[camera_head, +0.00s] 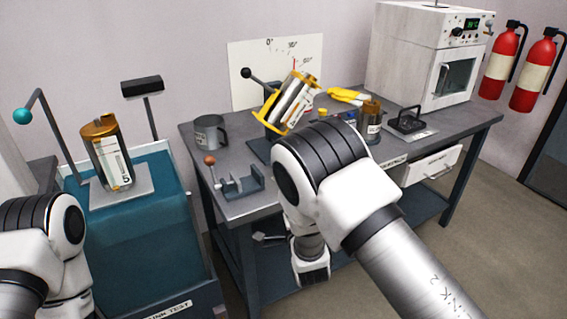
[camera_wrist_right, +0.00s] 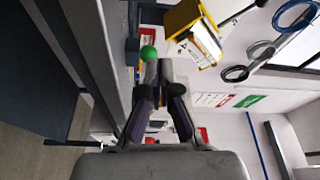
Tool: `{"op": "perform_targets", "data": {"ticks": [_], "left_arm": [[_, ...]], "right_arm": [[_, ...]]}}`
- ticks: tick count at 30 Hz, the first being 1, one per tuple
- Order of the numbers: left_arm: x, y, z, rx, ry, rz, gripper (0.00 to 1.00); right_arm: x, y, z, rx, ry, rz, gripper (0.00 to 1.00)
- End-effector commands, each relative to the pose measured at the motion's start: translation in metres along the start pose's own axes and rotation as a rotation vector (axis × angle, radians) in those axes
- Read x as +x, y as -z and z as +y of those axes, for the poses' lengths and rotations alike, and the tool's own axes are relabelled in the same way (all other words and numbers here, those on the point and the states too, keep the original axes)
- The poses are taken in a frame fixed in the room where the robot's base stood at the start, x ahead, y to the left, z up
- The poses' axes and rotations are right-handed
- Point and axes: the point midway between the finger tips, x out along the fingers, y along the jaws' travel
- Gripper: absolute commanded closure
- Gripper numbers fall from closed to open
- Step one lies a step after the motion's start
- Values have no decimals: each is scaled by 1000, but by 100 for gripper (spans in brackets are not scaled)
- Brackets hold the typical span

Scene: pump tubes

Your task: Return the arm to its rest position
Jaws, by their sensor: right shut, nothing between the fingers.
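My right arm crosses the head view from the lower right, with its white joint (camera_head: 325,165) in front of the bench. In the right wrist view my right gripper (camera_wrist_right: 157,72) is shut and empty, its fingers meeting at the tips. A green ball (camera_wrist_right: 148,53) appears just beyond the tips; I cannot tell whether they touch. My left arm (camera_head: 40,235) shows at the lower left, its gripper out of view. A pump tube with yellow ends (camera_head: 291,103) is held tilted in a stand on the bench.
Another pump tube (camera_head: 106,155) stands on a plate over the teal tank (camera_head: 135,215). The bench (camera_head: 190,140) carries a grey mug (camera_head: 210,133), a red-knobbed clamp (camera_head: 240,187), yellow gloves (camera_head: 350,96) and a white oven (camera_head: 415,55). An open drawer (camera_head: 432,165) projects at the front.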

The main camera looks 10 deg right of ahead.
Motion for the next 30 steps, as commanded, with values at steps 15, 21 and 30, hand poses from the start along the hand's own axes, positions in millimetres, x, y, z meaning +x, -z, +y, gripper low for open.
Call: {"op": "perform_targets", "data": {"ticks": [15, 21, 30], "left_arm": [[-103, 0, 1, 0, 0, 0, 60], [-105, 0, 1, 0, 0, 0, 60], [-104, 0, 1, 0, 0, 0, 60]], "right_arm": [[-226, 108, 141, -366, -943, -191, 100], [-388, 96, 153, -783, -1247, -927, 100], [-420, 90, 149, -1022, -1145, -1318, 100]]}}
